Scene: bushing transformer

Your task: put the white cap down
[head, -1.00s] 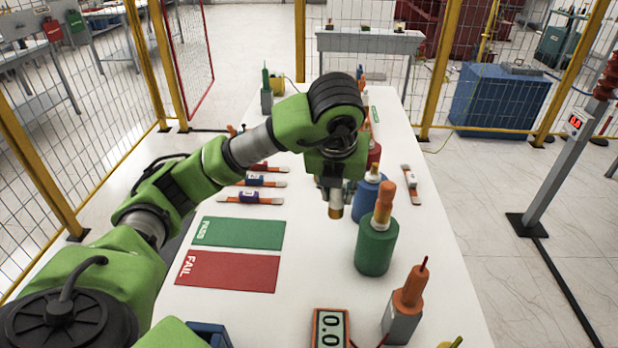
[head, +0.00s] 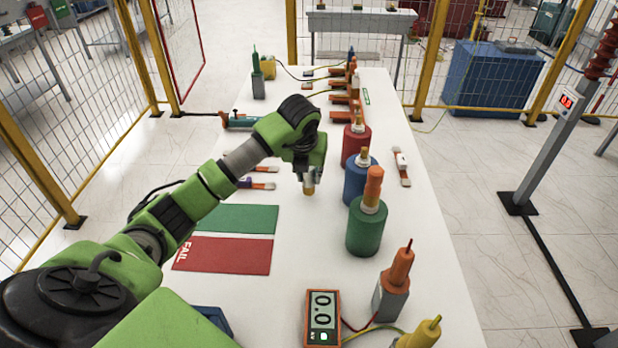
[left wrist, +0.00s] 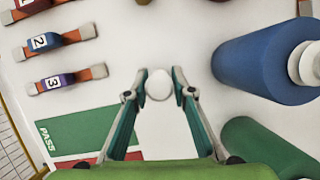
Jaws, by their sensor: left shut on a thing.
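My left gripper (head: 309,174) is shut on a small cap, which sits between its fingertips. The cap looks round and white in the left wrist view (left wrist: 159,84) and more tan at its lower end in the head view (head: 309,188). The gripper points down over bare white table (head: 300,250), left of the blue cylinder (head: 358,184) and apart from it. I cannot tell whether the cap touches the table. The gripper's two fingers (left wrist: 159,80) show on both sides of the cap in the left wrist view. My right gripper is not in view.
Red (head: 354,146), blue and green (head: 366,233) cylinders stand in a row to the right. A green PASS mat (head: 240,219) and red FAIL mat (head: 225,256) lie front left. Numbered straps (left wrist: 62,79) lie left. A meter (head: 322,318) stands in front.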

